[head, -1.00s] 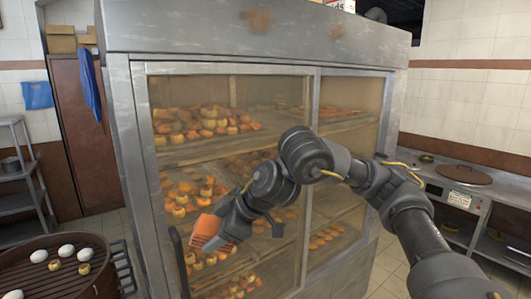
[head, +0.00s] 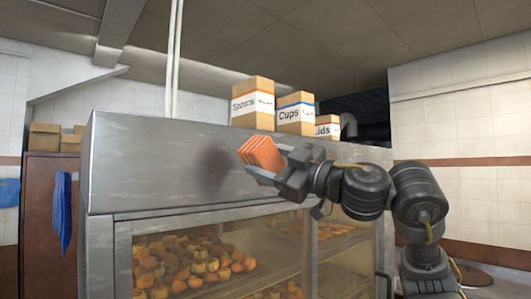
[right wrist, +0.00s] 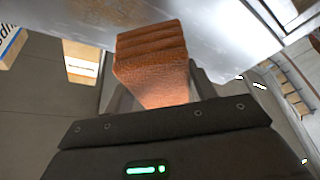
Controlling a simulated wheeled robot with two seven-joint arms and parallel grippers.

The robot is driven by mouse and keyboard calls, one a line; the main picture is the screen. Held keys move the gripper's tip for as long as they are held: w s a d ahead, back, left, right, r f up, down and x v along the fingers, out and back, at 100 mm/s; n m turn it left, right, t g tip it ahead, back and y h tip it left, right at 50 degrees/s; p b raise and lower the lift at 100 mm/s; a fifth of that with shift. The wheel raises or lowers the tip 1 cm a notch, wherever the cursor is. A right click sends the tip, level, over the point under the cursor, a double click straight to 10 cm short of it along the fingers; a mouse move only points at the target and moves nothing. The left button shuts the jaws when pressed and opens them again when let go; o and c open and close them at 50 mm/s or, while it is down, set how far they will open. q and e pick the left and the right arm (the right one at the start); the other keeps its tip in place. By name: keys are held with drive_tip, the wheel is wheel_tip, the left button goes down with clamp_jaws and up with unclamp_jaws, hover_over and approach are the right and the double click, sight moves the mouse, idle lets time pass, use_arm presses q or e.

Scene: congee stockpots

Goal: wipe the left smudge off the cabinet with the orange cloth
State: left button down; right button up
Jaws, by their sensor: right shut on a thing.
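The orange cloth (head: 262,158) is a folded, ridged pad. My right gripper (head: 284,174) is shut on it and holds it up in front of the metal cabinet's upper panel (head: 150,160). A soft dark shadow lies on the panel to the left of the cloth. In the right wrist view, the cloth (right wrist: 152,58) points toward the panel; I cannot tell whether it touches. A brown smudge (right wrist: 122,10) shows on the panel at the top of that view; I cannot tell which smudge it is. No smudge is visible in the head view now. My left gripper is not in view.
Cardboard boxes marked Spoons (head: 253,104), Cups (head: 296,113) and Lids (head: 328,127) stand on top of the cabinet. Below the panel are glass doors with pastries (head: 190,262) behind them.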

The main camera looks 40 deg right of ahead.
sight(235, 155)
drive_tip(key=shift+s+d+r, duration=0.25)
drive_tip(key=shift+r, duration=0.05)
drive_tip(key=shift+w+d, duration=0.1)
drive_tip(key=shift+w, duration=2.85)
drive_tip(key=shift+w, duration=1)
drive_tip(key=d, duration=0.4)
drive_tip(key=shift+s, duration=0.2)
drive_tip(key=shift+d, duration=0.1)
drive_tip(key=shift+w+d+b, duration=0.1)
drive_tip(key=shift+d+b, duration=0.2)
drive_tip(key=shift+d, duration=1.7)
drive_tip(key=shift+d, duration=0.1)
